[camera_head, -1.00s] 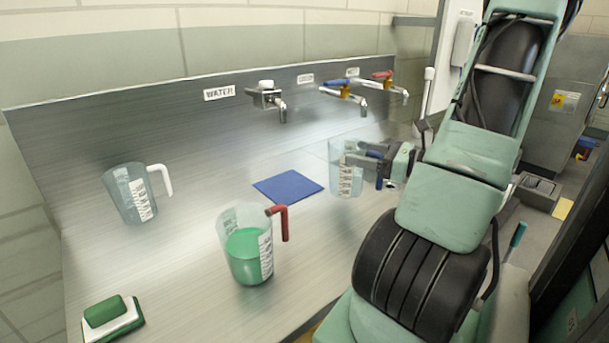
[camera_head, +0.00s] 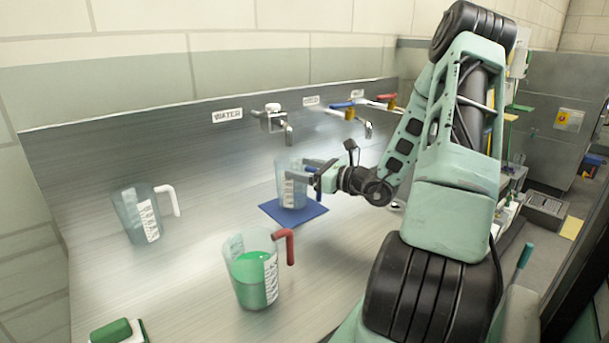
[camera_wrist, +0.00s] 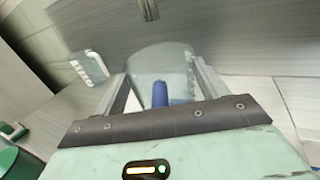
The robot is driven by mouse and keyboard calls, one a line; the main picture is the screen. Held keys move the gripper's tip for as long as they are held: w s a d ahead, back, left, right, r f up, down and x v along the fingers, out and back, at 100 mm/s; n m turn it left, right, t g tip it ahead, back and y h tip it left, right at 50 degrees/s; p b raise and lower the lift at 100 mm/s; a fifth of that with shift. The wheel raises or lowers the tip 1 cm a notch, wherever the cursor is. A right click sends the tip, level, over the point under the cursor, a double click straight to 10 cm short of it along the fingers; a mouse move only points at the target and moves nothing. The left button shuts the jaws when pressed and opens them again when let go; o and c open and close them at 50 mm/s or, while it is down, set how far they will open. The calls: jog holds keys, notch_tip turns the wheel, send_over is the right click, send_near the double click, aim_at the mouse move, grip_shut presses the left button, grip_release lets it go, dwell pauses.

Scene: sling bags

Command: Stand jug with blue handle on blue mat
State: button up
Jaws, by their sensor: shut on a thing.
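The clear jug with the blue handle (camera_head: 291,186) is upright over the blue mat (camera_head: 295,213) in the head view. I cannot tell for sure whether its base touches the mat or hangs just above it. My gripper (camera_head: 316,179) is shut on the jug's blue handle, on the jug's right side. In the wrist view the blue handle (camera_wrist: 160,94) stands between my two fingers, with the clear jug body (camera_wrist: 160,62) beyond it. The mat is partly hidden behind the jug in the head view.
A jug with a red handle (camera_head: 253,278) holds green liquid at the front. A clear jug with a white handle (camera_head: 138,216) stands at the left. A green sponge (camera_head: 112,331) lies at the front left. Taps (camera_head: 275,120) stick out from the back wall above the mat.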

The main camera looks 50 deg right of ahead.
jog(key=shift+f, duration=0.95)
jog(key=o, duration=1.3)
jog(key=shift+c, duration=0.2)
jog(key=shift+r, duration=0.2)
jog(key=s+d+b, duration=0.1)
jog(key=s, duration=1.1)
jog(key=shift+d, duration=0.4)
jog(key=shift+f, duration=0.1)
